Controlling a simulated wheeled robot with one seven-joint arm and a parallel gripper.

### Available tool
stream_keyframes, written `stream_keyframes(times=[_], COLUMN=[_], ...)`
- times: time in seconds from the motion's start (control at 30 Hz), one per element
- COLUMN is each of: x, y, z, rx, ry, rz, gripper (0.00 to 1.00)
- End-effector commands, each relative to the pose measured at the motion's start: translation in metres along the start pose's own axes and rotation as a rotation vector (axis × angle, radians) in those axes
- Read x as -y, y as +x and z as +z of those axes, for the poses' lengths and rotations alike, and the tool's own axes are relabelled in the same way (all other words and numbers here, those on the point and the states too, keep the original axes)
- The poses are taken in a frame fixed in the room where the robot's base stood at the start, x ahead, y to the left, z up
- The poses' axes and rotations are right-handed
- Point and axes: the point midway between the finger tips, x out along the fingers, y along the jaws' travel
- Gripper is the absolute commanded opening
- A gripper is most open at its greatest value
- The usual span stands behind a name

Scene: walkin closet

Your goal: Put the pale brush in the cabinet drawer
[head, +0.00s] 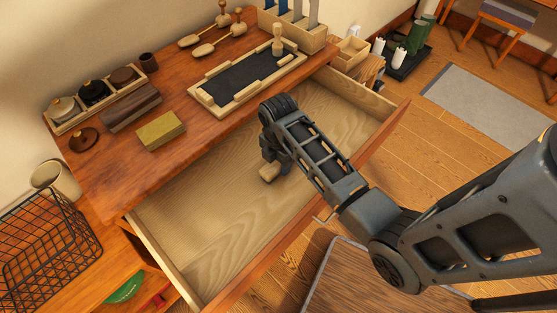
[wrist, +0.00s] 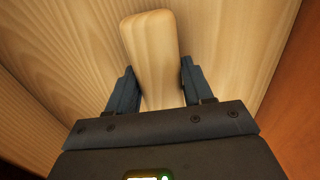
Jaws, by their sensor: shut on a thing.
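The cabinet drawer (head: 190,225) is pulled open below the cabinet top, and its bare wooden floor shows. My gripper (head: 270,165) is over the drawer, with its fingers pointing down into it. In the wrist view my gripper (wrist: 153,90) is shut on the pale brush (wrist: 153,50), with a finger on each side of it. The brush is pale wood with a rounded end. In the head view only a small part of the brush (head: 269,172) shows below the fingers. I cannot tell whether it touches the drawer floor.
The cabinet top (head: 190,95) holds a dark tray with a wooden rim (head: 250,80), a yellow block (head: 161,131), a dark wooden box (head: 130,107) and wooden brushes (head: 220,38). A wire basket (head: 45,245) stands at the left. The drawer floor around my gripper is clear.

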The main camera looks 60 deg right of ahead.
Motion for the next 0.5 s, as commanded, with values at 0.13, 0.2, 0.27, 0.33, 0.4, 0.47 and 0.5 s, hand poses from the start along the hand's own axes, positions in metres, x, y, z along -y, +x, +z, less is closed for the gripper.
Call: stream_keyframes(times=[0.13,0.2,0.27,0.33,0.4,0.47,0.5], x=[-0.0001,-0.0001,-0.0001,-0.0001,-0.0001,-0.0001,0.0], y=[0.0001,0.0019,0.0026,0.0023,0.0023,0.0022,0.0022], z=[0.0001,0.0001,0.0001,0.0002,0.0002,0.0002,0.0002], rx=[0.0,0.0,0.0,0.0,0.0,0.0,0.0], ry=[0.0,0.0,0.0,0.0,0.0,0.0,0.0], rz=[0.0,0.0,0.0,0.0,0.0,0.0,0.0], gripper=[0.19,0.19,0.53,0.59,0.66,0.72,0.76])
